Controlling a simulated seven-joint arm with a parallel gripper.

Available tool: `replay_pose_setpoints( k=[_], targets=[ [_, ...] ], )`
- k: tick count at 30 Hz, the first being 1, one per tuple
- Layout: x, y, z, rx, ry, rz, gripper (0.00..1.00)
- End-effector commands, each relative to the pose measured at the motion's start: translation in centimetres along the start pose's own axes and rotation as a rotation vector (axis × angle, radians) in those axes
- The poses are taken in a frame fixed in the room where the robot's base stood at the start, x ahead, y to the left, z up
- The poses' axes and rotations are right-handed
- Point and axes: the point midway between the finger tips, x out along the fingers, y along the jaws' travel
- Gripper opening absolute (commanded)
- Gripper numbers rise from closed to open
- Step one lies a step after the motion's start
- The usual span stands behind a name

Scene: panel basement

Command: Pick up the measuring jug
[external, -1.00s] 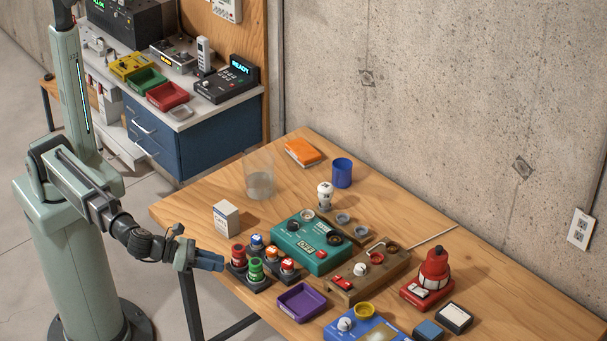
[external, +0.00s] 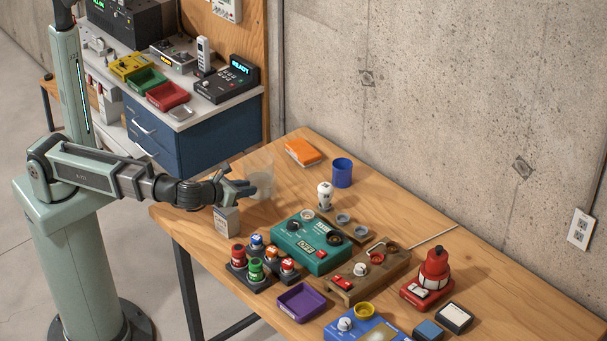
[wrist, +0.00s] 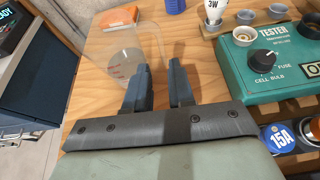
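The measuring jug (external: 264,182) is a clear, see-through vessel standing upright near the left back edge of the wooden table. In the wrist view the jug (wrist: 122,62) is just beyond my fingertips, slightly left, with red markings on its side. My gripper (external: 248,190) is low over the table at the near side of the jug and overlaps it in the external view. In the wrist view my gripper (wrist: 159,68) has its two dark fingers apart, with an empty gap between them. I cannot tell whether a finger touches the jug.
An orange packet (external: 303,152) lies beyond the jug. A blue cabinet (external: 210,135) is left.

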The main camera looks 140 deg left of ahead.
Motion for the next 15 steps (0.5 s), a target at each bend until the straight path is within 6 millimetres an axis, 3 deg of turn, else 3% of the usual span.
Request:
replay_pose_setpoints(
  k=[6,15],
  targets=[
    [3.8,-0.1,0.0,-0.001,0.001,0.001,0.23],
    [5.9,-0.1,0.0,-0.001,0.0,-0.003,0.23]
  ],
)
